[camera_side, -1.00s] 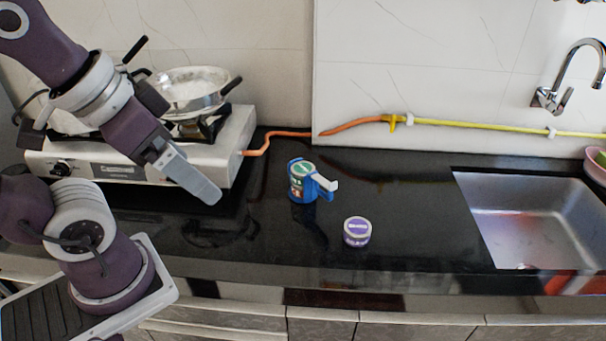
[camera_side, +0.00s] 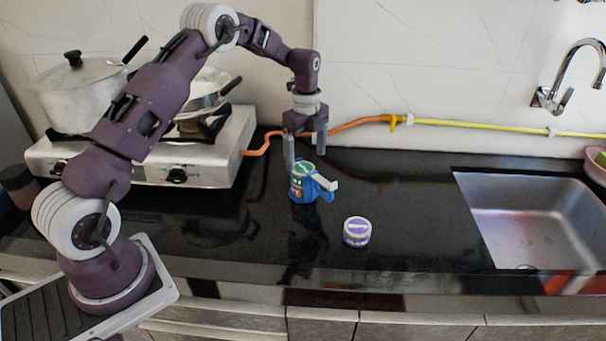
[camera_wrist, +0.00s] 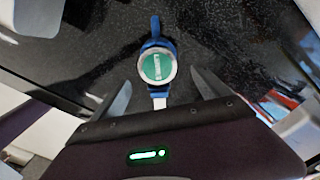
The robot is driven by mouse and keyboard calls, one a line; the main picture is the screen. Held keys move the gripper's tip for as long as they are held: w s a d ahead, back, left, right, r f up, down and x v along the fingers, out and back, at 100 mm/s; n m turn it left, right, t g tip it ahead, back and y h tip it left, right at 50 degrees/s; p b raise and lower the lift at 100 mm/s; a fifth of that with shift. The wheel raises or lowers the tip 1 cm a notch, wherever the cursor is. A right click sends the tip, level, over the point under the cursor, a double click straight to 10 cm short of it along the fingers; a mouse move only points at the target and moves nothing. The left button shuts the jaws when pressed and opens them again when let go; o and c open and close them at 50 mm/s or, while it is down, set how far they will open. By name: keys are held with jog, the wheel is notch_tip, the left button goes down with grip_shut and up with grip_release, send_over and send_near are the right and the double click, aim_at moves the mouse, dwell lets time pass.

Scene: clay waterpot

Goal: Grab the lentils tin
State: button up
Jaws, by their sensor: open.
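The lentils tin (camera_side: 302,168) has a green, light-rimmed lid and stands upright in a blue holder (camera_side: 325,194) on the dark counter. The holder has a blue and white part sticking out to the right. In the wrist view the round green lid of the tin (camera_wrist: 158,66) faces me, its lettering small and blurred. My gripper (camera_side: 306,156) is open, pointing down just above the tin. In the wrist view the fingers of my gripper (camera_wrist: 160,92) are spread to the left and right of the tin. I cannot tell whether either finger touches it.
A small purple tin (camera_side: 357,232) stands on the counter to the front right. A stove (camera_side: 215,165) with a pot (camera_side: 80,95) and a pan (camera_side: 200,97) is at the left. A sink (camera_side: 530,225) is at the right. An orange hose (camera_side: 350,125) runs along the wall.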

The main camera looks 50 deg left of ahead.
aim_at(304, 168)
jog(key=f, duration=0.5)
jog(key=shift+s+a+f, duration=0.1)
jog(key=shift+a+f, duration=0.2)
jog(key=shift+f, duration=0.05)
jog(key=shift+r, duration=0.1)
jog(key=c, duration=1.8)
